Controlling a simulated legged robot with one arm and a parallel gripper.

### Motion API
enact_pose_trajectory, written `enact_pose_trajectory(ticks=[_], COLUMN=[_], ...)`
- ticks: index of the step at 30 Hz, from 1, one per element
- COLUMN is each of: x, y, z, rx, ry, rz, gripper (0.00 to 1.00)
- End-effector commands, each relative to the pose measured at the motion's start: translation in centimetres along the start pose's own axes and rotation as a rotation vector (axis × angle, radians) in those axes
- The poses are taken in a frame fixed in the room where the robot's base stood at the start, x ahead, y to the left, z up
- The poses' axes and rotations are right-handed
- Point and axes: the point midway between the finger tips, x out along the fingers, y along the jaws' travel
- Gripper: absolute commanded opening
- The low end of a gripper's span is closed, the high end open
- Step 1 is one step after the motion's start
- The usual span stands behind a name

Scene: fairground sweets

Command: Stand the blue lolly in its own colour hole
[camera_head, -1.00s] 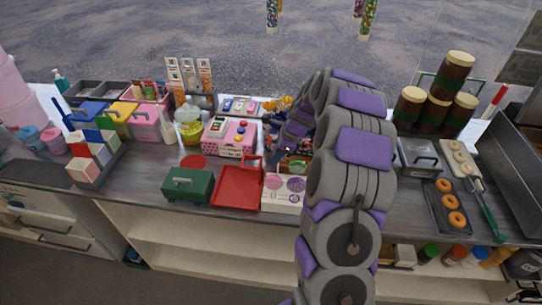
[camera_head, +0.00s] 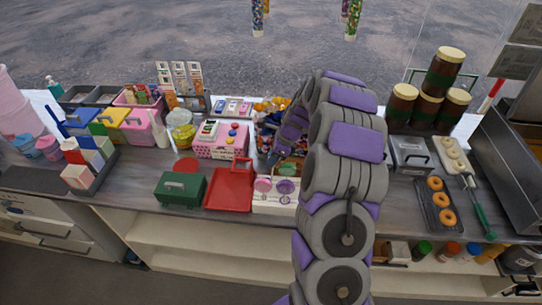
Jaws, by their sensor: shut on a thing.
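My gripper (camera_head: 274,157) is small and dark at the end of my bent arm. It points down above the counter, behind a white stand (camera_head: 272,208). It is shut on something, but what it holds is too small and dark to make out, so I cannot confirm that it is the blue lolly. A pink round top (camera_head: 263,185) and a purple round top (camera_head: 286,186) show at the white stand. Any blue hole there is not clear, and my arm hides the area to its right.
A red tray (camera_head: 228,190) and a green box (camera_head: 180,188) lie left of the stand. A pink dotted box (camera_head: 222,142) is behind them. A bin of colourful sweets (camera_head: 268,115) is beyond my gripper. Doughnuts on a dark tray (camera_head: 424,211) are at right.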

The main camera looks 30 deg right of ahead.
Motion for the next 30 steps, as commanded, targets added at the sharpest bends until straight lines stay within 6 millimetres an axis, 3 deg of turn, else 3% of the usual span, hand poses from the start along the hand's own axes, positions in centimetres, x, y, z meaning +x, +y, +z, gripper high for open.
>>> enact_pose_trajectory(ticks=[30], x=[2.6], y=[1.3], z=[0.3], rx=[-0.003], ry=[0.004], rz=[-0.001], gripper=[0.0])
